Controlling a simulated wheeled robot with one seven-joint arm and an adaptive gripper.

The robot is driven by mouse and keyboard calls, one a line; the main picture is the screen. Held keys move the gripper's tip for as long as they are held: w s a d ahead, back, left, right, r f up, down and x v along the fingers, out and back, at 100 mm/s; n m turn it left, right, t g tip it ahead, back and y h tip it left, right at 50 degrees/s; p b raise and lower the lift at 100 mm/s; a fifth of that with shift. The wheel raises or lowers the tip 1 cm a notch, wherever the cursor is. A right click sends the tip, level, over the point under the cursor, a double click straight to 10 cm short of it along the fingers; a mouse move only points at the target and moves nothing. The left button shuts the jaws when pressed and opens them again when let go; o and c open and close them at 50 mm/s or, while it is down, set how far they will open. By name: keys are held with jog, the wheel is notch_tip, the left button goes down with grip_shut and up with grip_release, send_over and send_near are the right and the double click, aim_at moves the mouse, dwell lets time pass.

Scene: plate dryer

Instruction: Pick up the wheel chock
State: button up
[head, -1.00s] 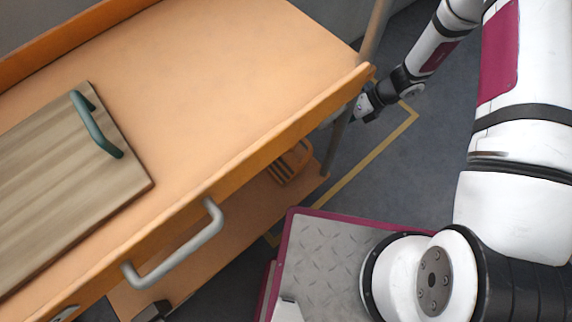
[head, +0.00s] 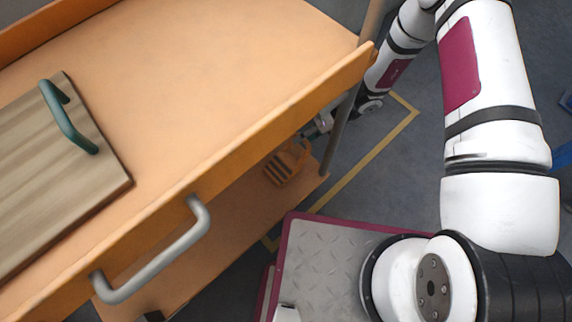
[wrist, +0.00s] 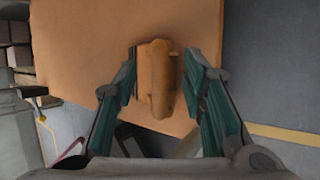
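The wheel chock (head: 288,162) is a small orange block with dark slots. It sits on the lower shelf of the orange cart, near the shelf's right end. In the wrist view the chock (wrist: 160,82) lies between the two green-padded fingers of my gripper (wrist: 160,64). The gripper is open, and gaps show between the chock and both fingers. Whether the fingers are level with the chock in depth is hard to tell. In the head view my gripper is partly hidden by the cart's top tray and post, just beyond the chock.
The cart's top tray (head: 215,75) overhangs the lower shelf (head: 225,215). A grey post (head: 338,135) stands at the shelf's right corner, close to my arm. A wooden board (head: 60,180) with a green handle lies on top. A grey handle (head: 155,262) juts from the front.

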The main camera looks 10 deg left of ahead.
jog(key=shift+s+a+f, duration=0.1)
jog(key=shift+a+f, duration=0.25)
jog(key=shift+f, duration=0.1)
grip_shut()
jog(key=shift+r, duration=0.1)
